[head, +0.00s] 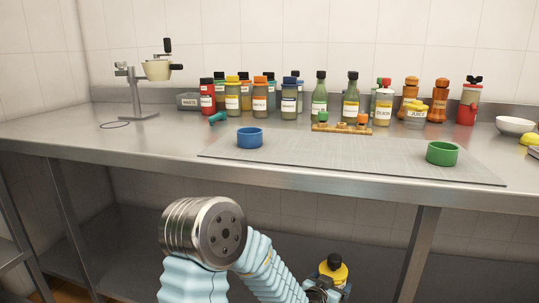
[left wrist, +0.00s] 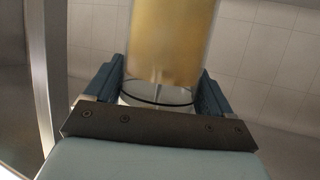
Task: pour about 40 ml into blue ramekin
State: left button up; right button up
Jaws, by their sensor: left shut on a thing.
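The blue ramekin (head: 250,138) stands upright on the grey mat (head: 330,155), towards its left end; its inside is too small to read. My left gripper (head: 328,291) is low in the head view, in front of and below the counter edge. It is shut on a bottle (head: 334,271) with a yellow top and dark cap. In the left wrist view the bottle (left wrist: 172,45) is clear with yellowish contents, between the two fingers of the gripper (left wrist: 160,92). The bottle is well apart from the ramekin. My right gripper is in neither view.
A green ramekin (head: 442,153) stands on the mat's right end. Several bottles line the back, behind a small wooden rack (head: 342,128). A metal stand (head: 136,95) is at left, a white bowl (head: 515,125) at right. The mat's middle is clear.

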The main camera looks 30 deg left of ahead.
aim_at(248, 137)
jog(key=k+j+z, duration=0.15)
jog(key=j, duration=0.35)
jog(key=k+j+z, duration=0.1)
jog(key=k+j, duration=0.25)
jog(key=j, duration=0.15)
jog(key=k+j+z, duration=0.15)
jog(key=j, duration=0.3)
jog(key=k+j+z, duration=0.1)
jog(key=k+j, duration=0.3)
